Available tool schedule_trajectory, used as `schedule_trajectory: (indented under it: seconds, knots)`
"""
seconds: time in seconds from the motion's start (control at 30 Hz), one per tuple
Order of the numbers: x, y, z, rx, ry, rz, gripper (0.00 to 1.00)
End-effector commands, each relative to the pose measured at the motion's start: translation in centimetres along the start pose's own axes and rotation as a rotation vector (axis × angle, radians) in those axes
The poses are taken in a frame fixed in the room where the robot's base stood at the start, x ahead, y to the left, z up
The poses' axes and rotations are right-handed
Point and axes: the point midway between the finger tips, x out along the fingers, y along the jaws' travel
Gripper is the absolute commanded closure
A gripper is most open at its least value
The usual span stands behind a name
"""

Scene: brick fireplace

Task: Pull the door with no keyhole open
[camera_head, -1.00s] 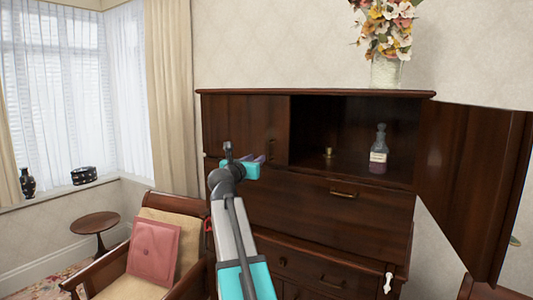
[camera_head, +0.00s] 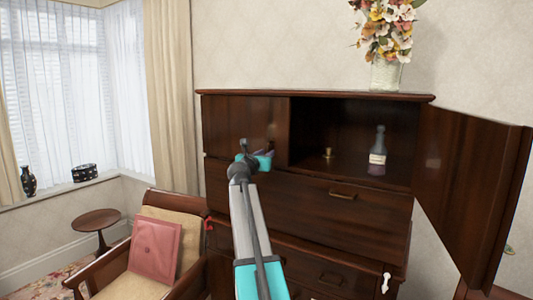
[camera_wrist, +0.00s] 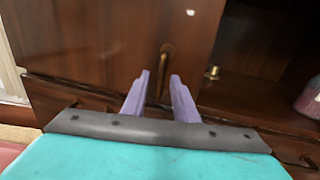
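The dark wood cabinet's upper left door (camera_head: 235,120) is shut. Its upright brass handle shows in the wrist view (camera_wrist: 167,58), near the door's right edge; no keyhole shows on the visible part of this door. The upper right door (camera_head: 470,185) stands wide open to the right. My gripper (camera_head: 270,155) is in front of the left door's lower right part. In the wrist view, its two purple fingers (camera_wrist: 160,76) are apart, with the handle just beyond and between the tips. Nothing is seen held, and contact with the handle cannot be told.
The open compartment holds a bottle (camera_head: 377,152) and a small brass cup (camera_head: 327,153). A flower vase (camera_head: 387,73) stands on top. A drop-front panel (camera_head: 310,205) and drawers lie below. An armchair with a pink cushion (camera_head: 156,250) and a round side table (camera_head: 96,219) stand left.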

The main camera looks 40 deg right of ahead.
Motion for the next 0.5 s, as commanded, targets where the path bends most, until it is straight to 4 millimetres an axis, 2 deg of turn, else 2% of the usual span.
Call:
schedule_trajectory:
  seconds: [0.2,0.5]
  knots:
    - [1.10,-0.03,-0.01,0.000,0.000,-0.001,0.73]
    - [1.14,-0.05,-0.06,0.000,0.000,0.000,0.73]
